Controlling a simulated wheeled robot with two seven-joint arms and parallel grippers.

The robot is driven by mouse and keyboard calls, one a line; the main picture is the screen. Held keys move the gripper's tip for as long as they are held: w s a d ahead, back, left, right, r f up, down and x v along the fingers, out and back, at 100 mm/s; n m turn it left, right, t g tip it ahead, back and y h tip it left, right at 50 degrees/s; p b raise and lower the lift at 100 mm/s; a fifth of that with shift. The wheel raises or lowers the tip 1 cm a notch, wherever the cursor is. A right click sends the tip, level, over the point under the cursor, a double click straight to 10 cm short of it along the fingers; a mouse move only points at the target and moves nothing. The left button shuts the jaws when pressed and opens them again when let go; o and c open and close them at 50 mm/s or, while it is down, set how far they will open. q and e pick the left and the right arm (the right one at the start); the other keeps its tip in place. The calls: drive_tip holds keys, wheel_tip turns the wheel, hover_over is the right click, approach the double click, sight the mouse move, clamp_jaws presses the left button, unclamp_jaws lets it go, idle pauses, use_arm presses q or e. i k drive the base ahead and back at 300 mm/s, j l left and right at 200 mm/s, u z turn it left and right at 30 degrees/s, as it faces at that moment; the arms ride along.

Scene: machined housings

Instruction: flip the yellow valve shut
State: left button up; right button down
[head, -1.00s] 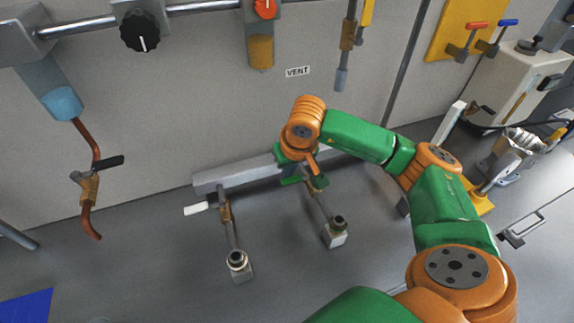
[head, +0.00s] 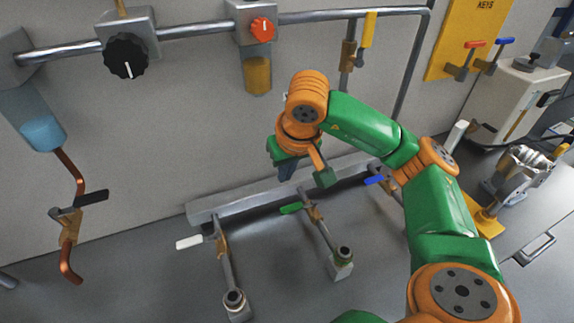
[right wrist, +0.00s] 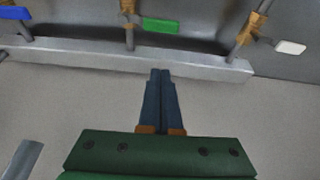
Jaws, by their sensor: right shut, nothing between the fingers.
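The yellow valve handle (head: 368,30) is at the top of the head view, on a brass body (head: 347,55) on a vertical pipe. The handle stands upright, roughly along that pipe. My right gripper (head: 287,172) is below and left of it, well apart, above the grey manifold bar. In the right wrist view its dark fingers (right wrist: 160,73) are together with nothing between them. The yellow valve does not show in the right wrist view. My left gripper is not in view.
Below are white (head: 189,242), green (head: 291,208) and blue (head: 374,180) valve handles on the grey manifold (head: 240,202). A black knob (head: 125,56) and red knob (head: 262,29) sit on the upper pipe. A black-handled valve (head: 92,197) is on the copper pipe at left.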

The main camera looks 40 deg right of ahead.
sight(370, 24)
drive_tip(key=k, duration=1.5)
